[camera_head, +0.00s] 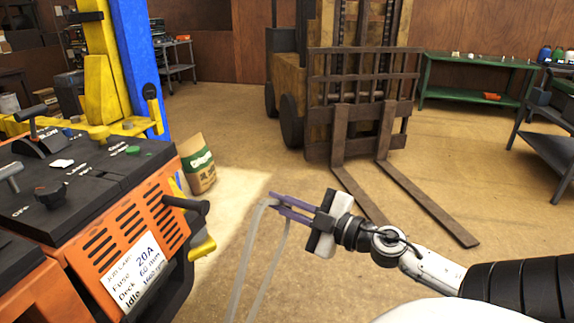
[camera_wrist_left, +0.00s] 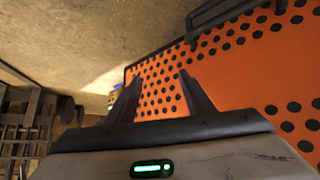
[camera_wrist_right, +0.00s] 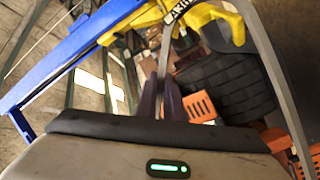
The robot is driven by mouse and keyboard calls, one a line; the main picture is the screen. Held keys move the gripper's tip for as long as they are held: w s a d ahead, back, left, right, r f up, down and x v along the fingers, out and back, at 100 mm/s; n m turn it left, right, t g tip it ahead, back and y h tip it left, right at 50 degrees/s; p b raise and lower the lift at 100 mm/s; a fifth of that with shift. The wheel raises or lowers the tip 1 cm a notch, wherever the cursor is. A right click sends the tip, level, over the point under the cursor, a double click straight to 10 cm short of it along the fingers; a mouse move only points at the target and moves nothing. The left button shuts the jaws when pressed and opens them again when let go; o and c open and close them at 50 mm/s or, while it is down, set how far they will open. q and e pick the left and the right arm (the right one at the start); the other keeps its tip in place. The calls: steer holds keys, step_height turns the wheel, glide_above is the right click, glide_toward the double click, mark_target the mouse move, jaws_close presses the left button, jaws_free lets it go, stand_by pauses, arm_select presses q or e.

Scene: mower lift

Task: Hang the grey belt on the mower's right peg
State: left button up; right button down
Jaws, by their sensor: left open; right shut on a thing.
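The grey belt (camera_head: 243,250) hangs as a long loop from my right gripper (camera_head: 277,206), its lower part cut off by the frame's bottom edge. My right gripper is shut on the belt; in the right wrist view the belt (camera_wrist_right: 270,70) runs up from between the fingers (camera_wrist_right: 162,98) and down the right side. The orange mower (camera_head: 135,225) stands at left. A black peg (camera_head: 188,205) sticks out from its right side, left of the gripper and apart from the belt. My left gripper (camera_wrist_left: 162,92) is open and empty before an orange perforated panel (camera_wrist_left: 245,70).
A yellow and blue lift post (camera_head: 135,60) stands behind the mower. A paper bag (camera_head: 197,163) sits on the floor behind it. A forklift (camera_head: 350,100) stands at the back, its forks reaching towards my right arm. Open floor lies between.

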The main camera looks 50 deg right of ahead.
steer(key=w+a+p, duration=0.3)
steer(key=w+p, duration=0.1)
steer(key=w, duration=0.5)
steer(key=shift+w+a, duration=0.2)
steer(key=shift+a, duration=0.2)
stand_by(0.4)
steer(key=shift+r, duration=0.1)
stand_by(0.4)
